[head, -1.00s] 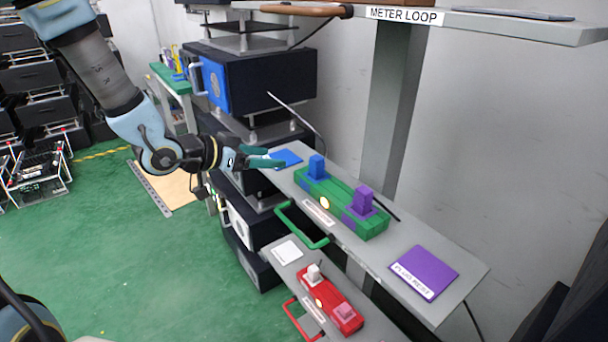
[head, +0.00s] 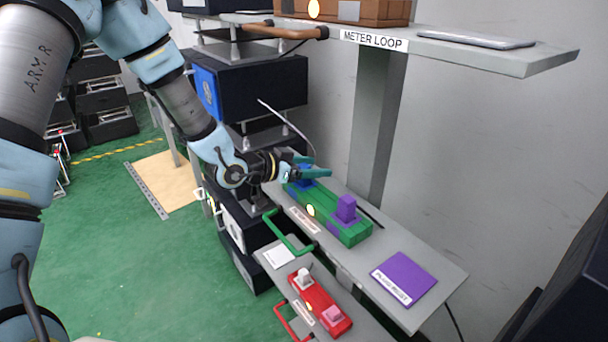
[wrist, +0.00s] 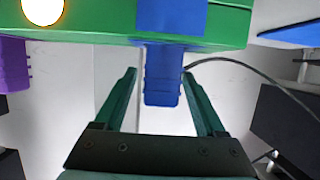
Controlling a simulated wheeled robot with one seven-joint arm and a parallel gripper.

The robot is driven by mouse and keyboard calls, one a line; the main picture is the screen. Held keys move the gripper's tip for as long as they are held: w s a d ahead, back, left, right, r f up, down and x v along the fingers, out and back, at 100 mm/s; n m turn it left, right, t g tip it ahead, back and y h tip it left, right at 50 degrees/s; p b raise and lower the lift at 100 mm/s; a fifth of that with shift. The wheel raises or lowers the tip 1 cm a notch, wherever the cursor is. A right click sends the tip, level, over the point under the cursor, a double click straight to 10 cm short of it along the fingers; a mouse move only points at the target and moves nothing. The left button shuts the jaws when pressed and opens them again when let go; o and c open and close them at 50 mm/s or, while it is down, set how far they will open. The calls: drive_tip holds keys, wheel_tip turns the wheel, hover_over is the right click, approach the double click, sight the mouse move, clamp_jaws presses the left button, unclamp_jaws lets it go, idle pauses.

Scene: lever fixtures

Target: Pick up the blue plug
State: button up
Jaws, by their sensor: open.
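The blue plug (wrist: 162,82) stands in the green fixture (head: 338,222), at its far left end. In the wrist view the plug's stem reaches between the two green fingers of my gripper (wrist: 160,78), with a gap on each side. My gripper (head: 314,168) is open and holds nothing. In the head view its fingers hide most of the plug, and a bit of blue (head: 303,183) shows just below them. The fixture also spans the top of the wrist view (wrist: 90,22).
A purple plug (head: 346,208) stands at the fixture's near end, with a purple plate (head: 404,278) farther right on the shelf. A green handle (head: 285,238) sticks out in front. A red fixture (head: 320,302) sits lower. The "METER LOOP" shelf (head: 500,55) overhangs above.

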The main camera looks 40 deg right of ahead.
drive_tip(key=shift+d, duration=0.15)
clamp_jaws()
idle(0.5)
